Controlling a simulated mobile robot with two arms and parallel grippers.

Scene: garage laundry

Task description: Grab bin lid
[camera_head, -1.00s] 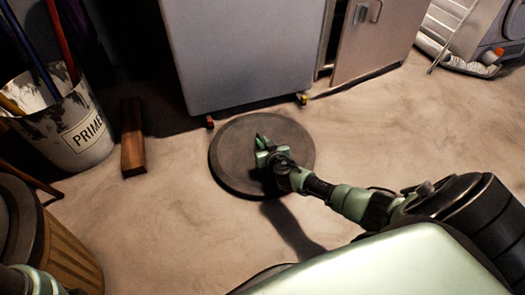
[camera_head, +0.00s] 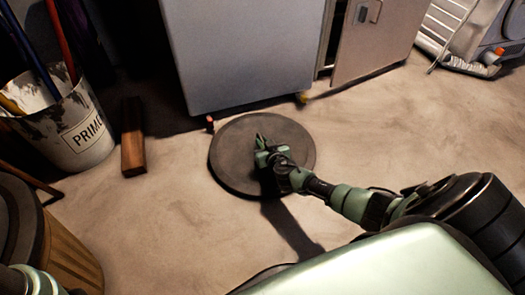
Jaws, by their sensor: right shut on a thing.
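The bin lid (camera_head: 235,155) is a dark grey round disc on or just above the concrete floor, in front of the grey cabinet. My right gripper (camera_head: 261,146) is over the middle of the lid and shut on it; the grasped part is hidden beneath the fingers. Part of my left arm shows at the lower left corner, but its gripper is out of view.
A grey cabinet (camera_head: 240,55) stands close behind the lid. A wooden block (camera_head: 133,140) and a white primer bucket (camera_head: 85,138) are at the left. A brown ribbed bin (camera_head: 70,250) stands at the lower left. The floor (camera_head: 420,125) to the right is clear.

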